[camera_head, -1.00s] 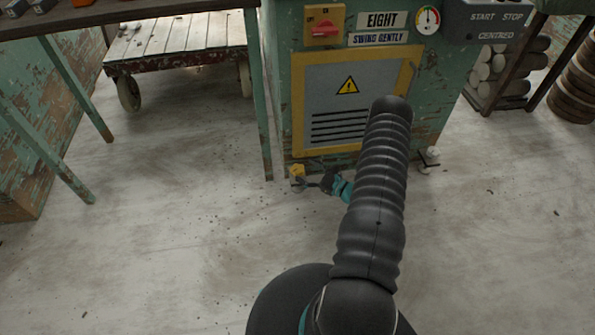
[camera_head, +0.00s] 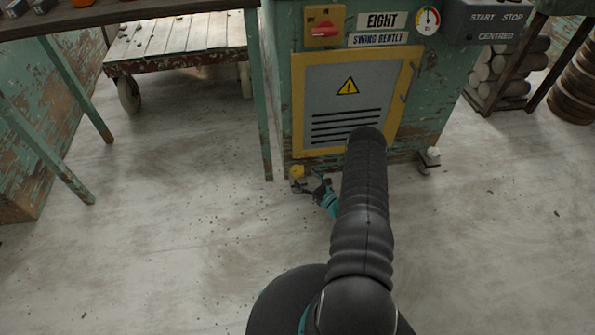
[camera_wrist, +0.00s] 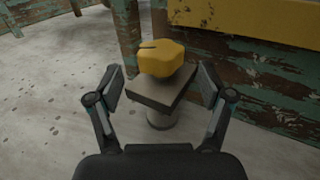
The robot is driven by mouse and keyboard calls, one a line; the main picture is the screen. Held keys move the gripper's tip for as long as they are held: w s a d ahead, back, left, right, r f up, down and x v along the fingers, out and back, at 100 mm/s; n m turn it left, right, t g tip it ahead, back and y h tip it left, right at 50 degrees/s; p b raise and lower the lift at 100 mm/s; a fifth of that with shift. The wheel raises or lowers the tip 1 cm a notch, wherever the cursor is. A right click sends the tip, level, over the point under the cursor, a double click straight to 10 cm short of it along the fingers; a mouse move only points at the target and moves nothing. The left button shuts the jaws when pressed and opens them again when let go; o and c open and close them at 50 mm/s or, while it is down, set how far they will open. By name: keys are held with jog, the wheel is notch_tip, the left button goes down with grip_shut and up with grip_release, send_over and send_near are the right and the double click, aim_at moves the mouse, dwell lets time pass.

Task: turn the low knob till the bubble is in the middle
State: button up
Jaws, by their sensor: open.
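The low knob (camera_wrist: 161,58) is yellow, with a dark slot on its top. It sits on a square grey block over a round foot (camera_wrist: 161,119) at the base of the green machine. In the head view the knob (camera_head: 297,171) shows at the machine's lower left corner. My gripper (camera_wrist: 160,82) is open, its two fingers spread on either side of the block and a little short of the knob, not visibly touching it. In the head view my gripper (camera_head: 302,186) is just below and right of the knob. No bubble can be made out in either view.
The machine's yellow-framed panel (camera_head: 300,110) rises just above the knob. A green table leg (camera_head: 262,120) stands close on the left. A wooden cart (camera_head: 175,45) stands behind. The floor in front is clear.

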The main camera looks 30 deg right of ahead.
aim_at(302, 175)
jog(key=shift+x, duration=2.7)
jog(key=shift+c, duration=0.3)
jog(key=c, duration=1.1)
